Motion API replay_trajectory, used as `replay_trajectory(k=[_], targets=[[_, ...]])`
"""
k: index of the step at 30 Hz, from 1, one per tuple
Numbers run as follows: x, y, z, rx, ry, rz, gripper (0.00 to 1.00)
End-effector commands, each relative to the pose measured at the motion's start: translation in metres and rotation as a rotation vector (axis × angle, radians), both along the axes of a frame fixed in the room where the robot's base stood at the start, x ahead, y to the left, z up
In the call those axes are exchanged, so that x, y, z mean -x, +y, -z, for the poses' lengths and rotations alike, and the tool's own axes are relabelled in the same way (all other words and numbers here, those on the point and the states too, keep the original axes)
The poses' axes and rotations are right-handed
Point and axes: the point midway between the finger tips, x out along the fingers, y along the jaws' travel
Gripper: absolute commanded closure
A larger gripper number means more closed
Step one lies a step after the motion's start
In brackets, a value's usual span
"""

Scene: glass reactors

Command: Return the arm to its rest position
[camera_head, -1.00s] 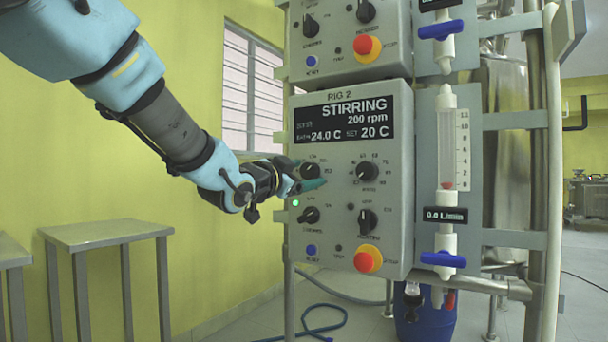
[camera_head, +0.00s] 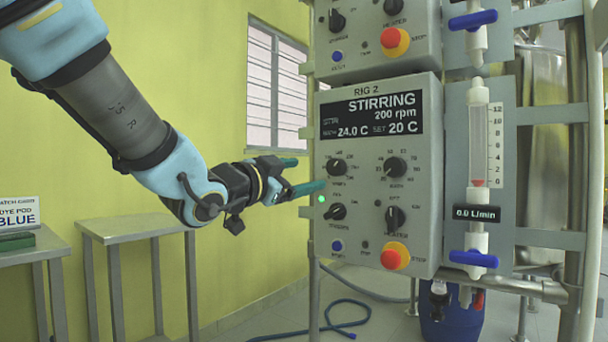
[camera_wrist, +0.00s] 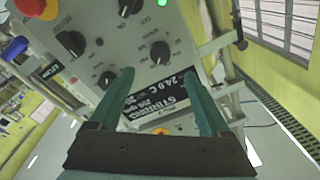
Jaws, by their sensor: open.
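My gripper (camera_head: 304,175) is open and empty, with two green fingers spread apart. In the head view it points right, just left of the RIG 2 control panel (camera_head: 350,93). The fingertips overlap the panel's left edge in the picture. My arm reaches in from the upper left. In the wrist view my gripper (camera_wrist: 160,85) shows both fingers apart, with the panel's display (camera_wrist: 160,98) and several black knobs beyond them. Nothing is held between the fingers. The display reads STIRRING, 200 rpm, 24.0 C, set 20 C.
A flowmeter (camera_head: 479,150) with a blue valve (camera_head: 474,258) is right of the panel. A red stop button (camera_head: 394,255) juts from the panel. A grey table (camera_head: 140,227) stands at lower left, beside another with a BLUE sign (camera_head: 18,213). A blue hose (camera_head: 330,318) lies on the floor.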

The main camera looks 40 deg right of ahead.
Motion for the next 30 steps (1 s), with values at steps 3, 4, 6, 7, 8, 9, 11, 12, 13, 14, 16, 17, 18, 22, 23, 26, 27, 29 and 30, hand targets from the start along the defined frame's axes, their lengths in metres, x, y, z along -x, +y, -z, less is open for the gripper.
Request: replay_trajectory(k=[3,4,6,7,8,9,11,12,13,14,16,17,18,22,23,26,27,29,30], targets=[[0.000,0.000,0.000,0.000,0.000,0.000,0.19],[0.000,0.000,0.000,0.000,0.000,0.000,0.19],[0.000,0.000,0.000,0.000,0.000,0.000,0.19],[0.000,0.000,0.000,0.000,0.000,0.000,0.19],[0.000,0.000,0.000,0.000,0.000,0.000,0.19],[0.000,0.000,0.000,0.000,0.000,0.000,0.19],[-0.002,0.001,0.001,-0.004,0.004,-0.005,0.19],[-0.006,0.003,0.004,-0.011,0.011,-0.017,0.19],[-0.011,0.005,0.008,-0.020,0.019,-0.031,0.19],[-0.018,0.009,0.012,-0.031,0.032,-0.050,0.19],[-0.040,0.022,0.029,-0.072,0.078,-0.118,0.19],[-0.052,0.030,0.038,-0.094,0.103,-0.154,0.19],[-0.069,0.044,0.053,-0.127,0.143,-0.212,0.19],[-0.121,0.102,0.108,-0.244,0.309,-0.418,0.19],[-0.130,0.117,0.121,-0.270,0.350,-0.464,0.19],[-0.154,0.172,0.164,-0.352,0.497,-0.623,0.19],[-0.160,0.195,0.181,-0.381,0.561,-0.684,0.19],[-0.164,0.231,0.206,-0.424,0.662,-0.777,0.19],[-0.165,0.255,0.222,-0.451,0.733,-0.839,0.19]])
